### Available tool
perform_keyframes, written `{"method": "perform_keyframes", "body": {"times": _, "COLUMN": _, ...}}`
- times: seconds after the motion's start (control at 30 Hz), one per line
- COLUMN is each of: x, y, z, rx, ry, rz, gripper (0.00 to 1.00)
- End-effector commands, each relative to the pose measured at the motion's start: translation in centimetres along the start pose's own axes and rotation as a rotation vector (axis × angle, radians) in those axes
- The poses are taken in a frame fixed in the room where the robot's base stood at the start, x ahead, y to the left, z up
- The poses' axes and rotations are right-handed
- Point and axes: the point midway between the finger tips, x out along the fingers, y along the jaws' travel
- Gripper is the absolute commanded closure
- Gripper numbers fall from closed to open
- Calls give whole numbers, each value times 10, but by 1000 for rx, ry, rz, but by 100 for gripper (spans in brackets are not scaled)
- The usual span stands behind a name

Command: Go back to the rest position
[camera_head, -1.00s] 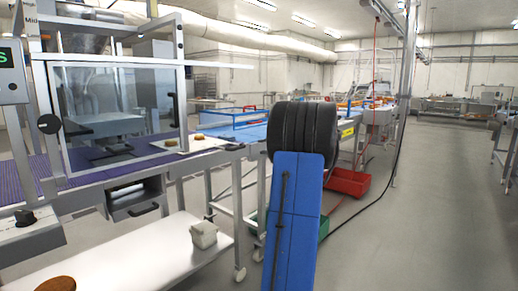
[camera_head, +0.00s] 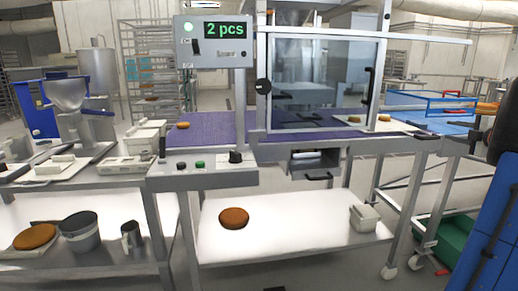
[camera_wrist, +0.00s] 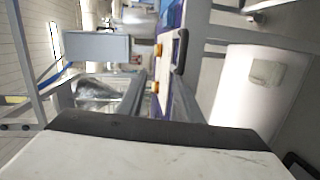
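A pale block with a dark front edge fills the bottom of the wrist view; it looks like part of my gripper (camera_wrist: 160,145). No separate fingertips show there, so I cannot tell whether it is open or shut. I see nothing clearly held. In the head view my gripper cannot be made out. A blue and black part, apparently of my arm, is cut off at the right edge of the head view.
A machine with a "2 pcs" display (camera_head: 225,30) and clear guard (camera_head: 320,85) stands over a purple belt (camera_head: 215,128). Brown rounds lie on the belt (camera_head: 183,125), near its right end (camera_head: 384,118) and on the lower shelf (camera_head: 234,218). A green crate (camera_head: 452,240) is at lower right.

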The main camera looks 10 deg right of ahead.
Motion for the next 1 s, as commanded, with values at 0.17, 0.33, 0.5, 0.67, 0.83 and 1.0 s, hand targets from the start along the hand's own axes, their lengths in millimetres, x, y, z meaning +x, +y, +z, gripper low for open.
{"method": "perform_keyframes", "body": {"times": 0.17, "x": 15, "y": 34, "z": -69, "rx": 117, "ry": -112, "rz": 69, "gripper": 68}}
{"method": "perform_keyframes", "body": {"times": 0.33, "x": 10, "y": 44, "z": -126, "rx": 265, "ry": -212, "rz": 105, "gripper": 68}}
{"method": "perform_keyframes", "body": {"times": 0.5, "x": -9, "y": 34, "z": -182, "rx": 434, "ry": -302, "rz": 104, "gripper": 68}}
{"method": "perform_keyframes", "body": {"times": 0.67, "x": -37, "y": 6, "z": -233, "rx": 604, "ry": -379, "rz": 64, "gripper": 68}}
{"method": "perform_keyframes", "body": {"times": 0.83, "x": -76, "y": -41, "z": -288, "rx": 784, "ry": -452, "rz": -22, "gripper": 68}}
{"method": "perform_keyframes", "body": {"times": 1.0, "x": -125, "y": -102, "z": -343, "rx": 954, "ry": -517, "rz": -154, "gripper": 68}}
